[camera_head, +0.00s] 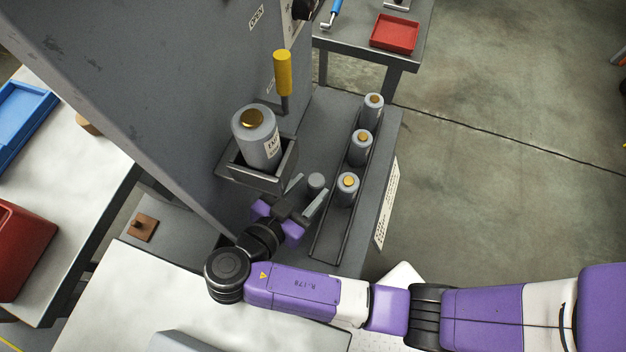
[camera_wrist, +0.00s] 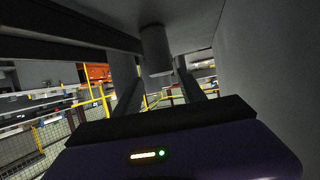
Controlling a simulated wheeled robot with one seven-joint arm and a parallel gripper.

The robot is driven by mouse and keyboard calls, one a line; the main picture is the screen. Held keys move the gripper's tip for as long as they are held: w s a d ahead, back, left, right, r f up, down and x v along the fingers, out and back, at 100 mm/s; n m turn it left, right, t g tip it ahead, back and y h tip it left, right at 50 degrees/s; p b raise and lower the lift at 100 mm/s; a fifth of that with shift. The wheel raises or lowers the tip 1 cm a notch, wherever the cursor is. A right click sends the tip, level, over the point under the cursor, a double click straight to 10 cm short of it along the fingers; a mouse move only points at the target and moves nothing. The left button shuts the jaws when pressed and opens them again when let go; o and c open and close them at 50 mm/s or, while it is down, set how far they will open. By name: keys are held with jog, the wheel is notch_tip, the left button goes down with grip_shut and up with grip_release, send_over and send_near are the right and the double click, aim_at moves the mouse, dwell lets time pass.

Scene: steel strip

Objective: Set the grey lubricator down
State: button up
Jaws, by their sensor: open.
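A small plain grey cylinder, seemingly the grey lubricator (camera_head: 316,180), stands on the grey ledge (camera_head: 325,112) in the head view, left of the rail. My gripper (camera_head: 307,194) is open, its two fingers pointing at the cylinder from the lower left, one on either side. In the wrist view the grey cylinder (camera_wrist: 155,48) shows between the spread fingers, meeting the dark surface at the top of the picture. Whether either finger touches it, I cannot tell.
Three gold-capped grey canisters (camera_head: 360,149) stand along the rail just right of my gripper. A large gold-capped canister (camera_head: 258,137) sits in a square holder (camera_head: 257,180) to the upper left. A yellow-topped handle (camera_head: 283,72) stands behind it. The grey machine wall (camera_head: 170,90) rises at left.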

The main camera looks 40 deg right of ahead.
aim_at(321, 175)
jog(key=shift+p+x, duration=1)
jog(key=shift+x, duration=2.5)
jog(key=shift+w+r, duration=0.1)
jog(key=shift+w, duration=0.05)
grip_shut()
